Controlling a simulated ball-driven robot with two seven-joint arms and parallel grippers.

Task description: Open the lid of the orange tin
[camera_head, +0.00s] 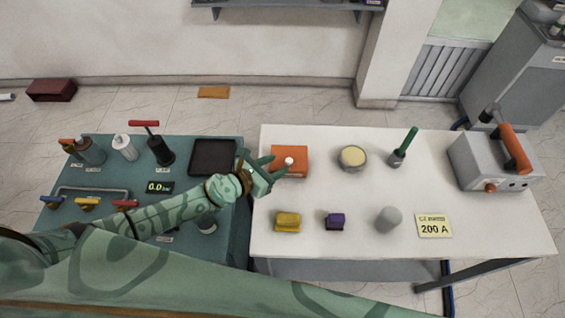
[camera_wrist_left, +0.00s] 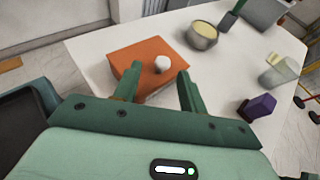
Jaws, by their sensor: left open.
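The orange tin (camera_head: 291,171) is a box with a white round knob (camera_head: 289,161) on its lid. It sits on the white table near its left edge, and the lid looks shut. My left gripper (camera_head: 267,164) is at the left side of the tin. In the left wrist view the tin (camera_wrist_left: 150,58) and its knob (camera_wrist_left: 162,64) lie just beyond the two open fingers (camera_wrist_left: 157,84). The fingers are apart with nothing between them, and the knob lies ahead of the gap. My right gripper is not in view.
On the white table (camera_head: 330,195) stand a bowl (camera_head: 352,157), a green-handled tool (camera_head: 405,145), a yellow block (camera_head: 288,221), a purple block (camera_head: 335,221), a grey cylinder (camera_head: 388,219) and a grey device (camera_head: 495,160). A dark tray (camera_head: 213,157) lies on the teal table.

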